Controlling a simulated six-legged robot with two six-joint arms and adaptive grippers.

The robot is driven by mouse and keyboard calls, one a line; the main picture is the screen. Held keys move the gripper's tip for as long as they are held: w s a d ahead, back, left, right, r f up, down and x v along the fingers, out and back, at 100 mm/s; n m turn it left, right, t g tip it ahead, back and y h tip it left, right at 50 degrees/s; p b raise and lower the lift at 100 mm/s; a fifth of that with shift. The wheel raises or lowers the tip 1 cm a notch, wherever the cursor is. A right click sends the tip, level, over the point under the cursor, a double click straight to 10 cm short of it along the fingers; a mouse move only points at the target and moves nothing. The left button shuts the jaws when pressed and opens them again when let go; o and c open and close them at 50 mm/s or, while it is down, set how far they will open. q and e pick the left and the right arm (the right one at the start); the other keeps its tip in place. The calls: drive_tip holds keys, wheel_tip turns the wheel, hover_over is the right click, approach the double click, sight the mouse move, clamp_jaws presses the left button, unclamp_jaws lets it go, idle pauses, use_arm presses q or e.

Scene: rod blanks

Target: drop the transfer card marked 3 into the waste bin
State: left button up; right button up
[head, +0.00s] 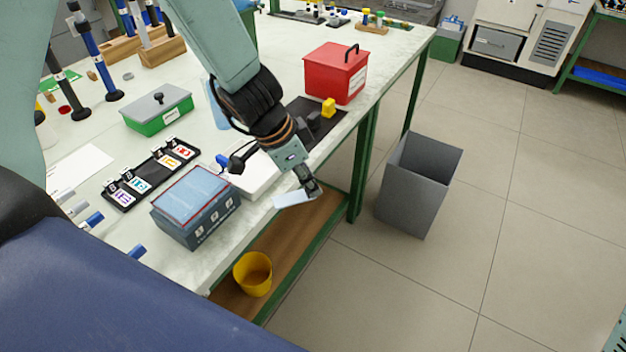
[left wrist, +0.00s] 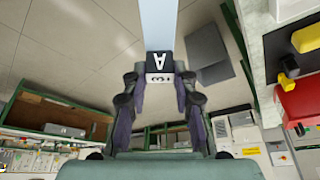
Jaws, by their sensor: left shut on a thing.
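My left gripper (head: 311,189) is shut on a pale blue transfer card (head: 293,199), held out beyond the front edge of the bench. In the left wrist view the card (left wrist: 160,25) stands up from between the fingertips (left wrist: 160,76), with a black patch with an A and a white patch that seems to read 3 at its held end. The grey waste bin (head: 415,185) stands on the floor right of the bench, to the right of the gripper and lower. It also shows in the left wrist view (left wrist: 208,48), right of the card. My right gripper is not in view.
On the bench (head: 130,225) are a black rack with marked cards (head: 148,176), a blue-grey box (head: 195,208), a green box with a grey lid (head: 157,110) and a red box (head: 335,73). A yellow bucket (head: 253,273) sits on the lower shelf. The floor around the bin is clear.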

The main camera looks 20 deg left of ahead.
use_arm(q)
drive_tip(key=shift+w+d+f+n+b, duration=0.25)
drive_tip(key=shift+d+f+n+b, duration=0.3)
drive_tip(key=shift+f+n+b, duration=0.2)
drive_tip(key=f+n+y+b, duration=0.1)
drive_tip(key=n+b, duration=0.1)
drive_tip(key=w+d+f+n+t+y+b, duration=0.1)
drive_tip(key=f+n+b, duration=0.1)
drive_tip(key=n, duration=0.1)
drive_tip(key=d+f+n+y+b, duration=0.1)
drive_tip(key=f+n+b, duration=0.1)
drive_tip(key=b, duration=0.1)
drive_tip(key=shift+w, duration=0.15)
drive_tip(key=shift+w+r, duration=0.1)
